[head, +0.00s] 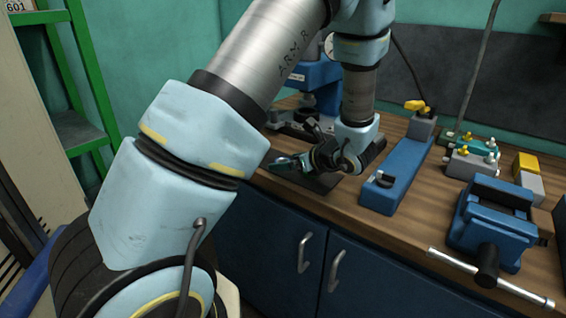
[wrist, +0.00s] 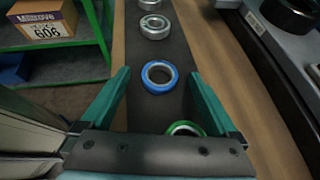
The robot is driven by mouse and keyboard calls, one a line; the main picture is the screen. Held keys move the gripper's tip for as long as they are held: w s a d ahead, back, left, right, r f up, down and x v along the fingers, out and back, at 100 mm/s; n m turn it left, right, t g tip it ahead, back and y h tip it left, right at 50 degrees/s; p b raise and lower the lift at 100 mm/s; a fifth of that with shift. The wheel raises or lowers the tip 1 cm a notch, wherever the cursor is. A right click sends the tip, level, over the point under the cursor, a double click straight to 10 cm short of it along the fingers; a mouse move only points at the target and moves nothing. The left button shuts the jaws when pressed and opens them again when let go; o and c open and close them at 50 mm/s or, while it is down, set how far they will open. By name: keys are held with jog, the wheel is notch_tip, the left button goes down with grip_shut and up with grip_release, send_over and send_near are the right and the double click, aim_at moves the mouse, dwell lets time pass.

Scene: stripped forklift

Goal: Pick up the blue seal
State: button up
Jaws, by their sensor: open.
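The blue seal (wrist: 160,77) is a ring lying flat on a dark strip (wrist: 155,110) in the wrist view, with the strip's dark surface showing through its hole. My gripper (wrist: 159,72) is open, its two green fingers on either side of the seal in the picture, with visible gaps to it. The fingers look empty, and their height above the seal is hard to tell. In the head view my gripper (head: 284,163) is at the left edge of the bench, and the blue seal cannot be made out there.
A green-rimmed ring (wrist: 185,129) lies nearer my palm, partly hidden by it. A metal bearing (wrist: 155,26) and another lie beyond the seal. The wooden bench (head: 335,200) also holds a long blue block (head: 398,175) and a blue vise (head: 490,222). A green shelf (head: 82,130) stands left.

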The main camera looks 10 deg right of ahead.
jog(key=shift+c, duration=0.2)
jog(key=c, duration=1.4)
jog(key=shift+r, duration=0.15)
